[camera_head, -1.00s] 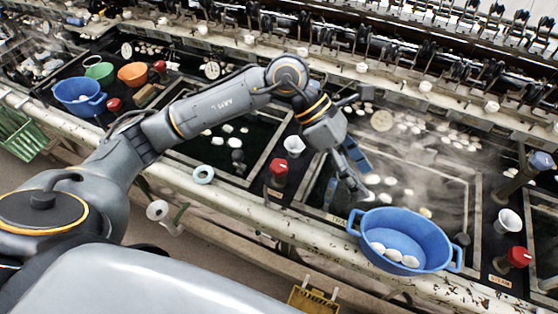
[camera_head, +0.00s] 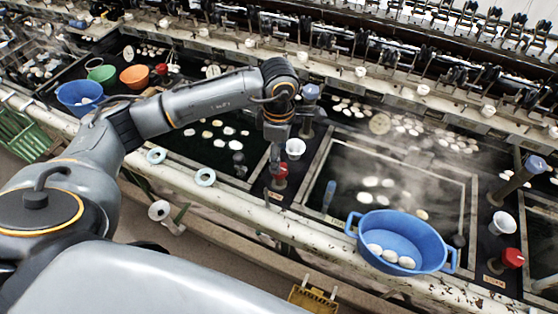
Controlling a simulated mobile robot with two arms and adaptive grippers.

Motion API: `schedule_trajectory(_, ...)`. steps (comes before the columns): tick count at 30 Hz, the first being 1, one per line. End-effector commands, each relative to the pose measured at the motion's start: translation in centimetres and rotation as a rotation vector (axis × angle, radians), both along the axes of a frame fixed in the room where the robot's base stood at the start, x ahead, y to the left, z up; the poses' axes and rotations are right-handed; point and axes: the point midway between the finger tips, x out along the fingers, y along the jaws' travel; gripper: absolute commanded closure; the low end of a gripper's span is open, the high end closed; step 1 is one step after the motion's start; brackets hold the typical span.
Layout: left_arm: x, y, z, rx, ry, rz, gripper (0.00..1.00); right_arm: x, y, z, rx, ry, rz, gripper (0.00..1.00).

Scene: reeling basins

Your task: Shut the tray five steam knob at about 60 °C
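A red knob (camera_head: 281,180) stands on the dark divider left of the steaming tray (camera_head: 318,150), close to the front rail. A second red knob (camera_head: 512,258) stands at the right, near a label that seems to read STEAM. I cannot tell from any number which one is tray five's. My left gripper (camera_head: 276,158) points down right at the first red knob and partly covers it. Its fingers look dark and small, so I cannot tell their opening or whether they touch the knob. My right gripper is not in view. No temperature reading is legible.
A blue basin (camera_head: 402,226) with white cocoons sits at the steaming tray's front edge. A white cup (camera_head: 295,147) stands just right of my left gripper. Blue-topped posts (camera_head: 536,163) rise from the dividers.

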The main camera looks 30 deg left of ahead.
Motion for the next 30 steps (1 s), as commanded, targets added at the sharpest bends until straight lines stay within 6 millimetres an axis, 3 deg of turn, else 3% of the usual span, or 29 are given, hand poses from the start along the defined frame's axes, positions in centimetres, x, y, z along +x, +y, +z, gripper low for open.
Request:
schedule_trajectory(9, 0.0, -0.1, -4.4, -0.002, 0.001, 0.0, 0.35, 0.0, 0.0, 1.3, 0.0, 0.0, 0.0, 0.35)
schedule_trajectory(20, 0.0, -0.1, -5.1, -0.002, -0.001, -0.001, 0.35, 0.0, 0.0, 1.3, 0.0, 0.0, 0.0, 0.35)
schedule_trajectory(28, 0.0, -0.1, -5.0, -0.003, -0.001, -0.001, 0.86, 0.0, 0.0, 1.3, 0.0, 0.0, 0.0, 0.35)
schedule_trajectory(30, 0.0, -0.1, -5.0, -0.003, -0.001, -0.001, 0.9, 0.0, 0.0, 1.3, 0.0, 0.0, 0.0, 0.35)
